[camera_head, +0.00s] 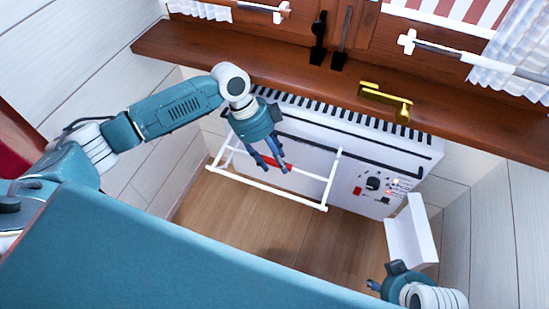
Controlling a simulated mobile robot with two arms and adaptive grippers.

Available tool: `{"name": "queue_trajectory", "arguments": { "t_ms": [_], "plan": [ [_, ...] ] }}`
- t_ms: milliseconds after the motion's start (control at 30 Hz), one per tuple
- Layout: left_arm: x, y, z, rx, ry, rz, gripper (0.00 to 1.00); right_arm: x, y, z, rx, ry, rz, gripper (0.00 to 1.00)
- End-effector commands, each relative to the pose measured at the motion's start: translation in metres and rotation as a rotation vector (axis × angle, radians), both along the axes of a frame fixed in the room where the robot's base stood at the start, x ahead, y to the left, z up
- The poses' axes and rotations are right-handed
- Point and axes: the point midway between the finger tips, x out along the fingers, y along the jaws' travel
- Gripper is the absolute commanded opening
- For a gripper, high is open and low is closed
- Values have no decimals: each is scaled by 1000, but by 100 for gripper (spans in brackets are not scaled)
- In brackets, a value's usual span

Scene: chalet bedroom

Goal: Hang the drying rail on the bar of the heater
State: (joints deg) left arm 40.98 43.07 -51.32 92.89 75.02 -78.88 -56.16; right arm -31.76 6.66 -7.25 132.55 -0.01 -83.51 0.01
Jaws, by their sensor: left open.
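The white heater (310,145) stands against the wall under the wooden ledge, with a dark slotted top and a black bar (375,160) along its front. The white drying rail (270,190) is an open frame in front of the heater. Its right upper end lies close to the bar; I cannot tell whether it is hooked on. My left gripper (271,166) is open, fingers down, over the back part of the rail; whether it touches the rail is unclear. My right gripper (381,286) is at the bottom right, its fingers mostly hidden.
A white angled panel (408,235) stands just behind my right gripper. The wooden ledge (220,55) holds two black handled things (329,40) and a brass-coloured fitting (386,100). The heater has a control panel (376,188) at its right. Wooden floor (230,220) is clear below the rail.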

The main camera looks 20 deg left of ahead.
Motion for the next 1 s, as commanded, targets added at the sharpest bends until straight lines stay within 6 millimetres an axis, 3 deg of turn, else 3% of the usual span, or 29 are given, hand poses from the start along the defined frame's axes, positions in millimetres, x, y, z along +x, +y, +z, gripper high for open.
{"name": "queue_trajectory", "arguments": {
  "t_ms": [167, 700, 1000],
  "plan": [
    [1, 4, 8, 1, -2, 1, 43, -1, 0, -1, 0, 4, 1, 40],
    [1, 42, 100, 0, -2, 1, 43, 0, 0, -1, 0, 1, 1, 40],
    [1, 46, 111, -1, 0, 0, 43, 0, 0, -1, 1, 1, 0, 40]
  ]
}}
